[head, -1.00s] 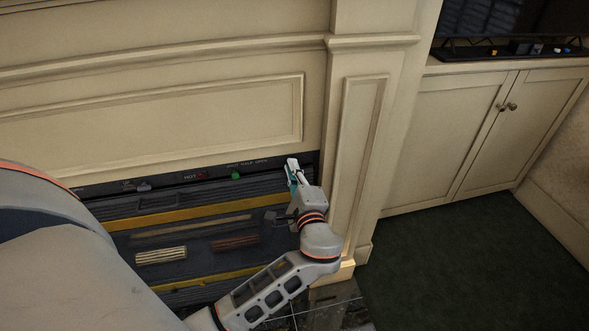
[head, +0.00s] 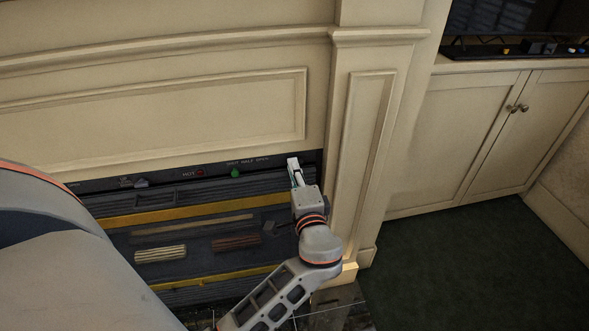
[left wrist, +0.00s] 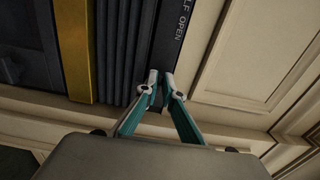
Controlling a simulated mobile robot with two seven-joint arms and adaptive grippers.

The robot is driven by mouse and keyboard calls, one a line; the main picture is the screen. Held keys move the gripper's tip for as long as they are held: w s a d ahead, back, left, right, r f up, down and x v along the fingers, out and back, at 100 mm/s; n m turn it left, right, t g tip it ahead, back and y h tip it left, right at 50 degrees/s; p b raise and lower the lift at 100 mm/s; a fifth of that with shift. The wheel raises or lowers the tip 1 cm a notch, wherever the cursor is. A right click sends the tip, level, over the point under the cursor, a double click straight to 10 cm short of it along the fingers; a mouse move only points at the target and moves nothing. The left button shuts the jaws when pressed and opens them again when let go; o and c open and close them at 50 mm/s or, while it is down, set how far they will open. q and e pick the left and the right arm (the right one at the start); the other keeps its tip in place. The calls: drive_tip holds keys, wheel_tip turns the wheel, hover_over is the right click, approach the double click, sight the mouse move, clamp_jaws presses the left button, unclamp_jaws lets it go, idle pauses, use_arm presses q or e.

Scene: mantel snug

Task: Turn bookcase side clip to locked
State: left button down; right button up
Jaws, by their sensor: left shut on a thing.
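My left gripper (head: 293,163) is at the right end of a dark control strip (head: 215,173) on the fireplace front, close to the cream pillar. In the left wrist view its two teal-sided fingers (left wrist: 160,80) converge at the strip, just below lettering that ends in "OPEN". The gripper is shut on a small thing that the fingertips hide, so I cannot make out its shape. I cannot pick out a bookcase side clip or a locked mark in either view. My right gripper does not show.
Below is a dark slatted front with yellow bands (head: 180,214). The cream pillar (head: 366,150) stands close on the right. A cream cabinet (head: 460,140) and open dark carpet (head: 440,270) lie beyond.

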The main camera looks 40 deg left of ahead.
use_arm(q)
drive_tip(key=shift+f, duration=0.1)
drive_tip(key=c, duration=2.2)
unclamp_jaws()
drive_tip(key=shift+v, duration=4.05)
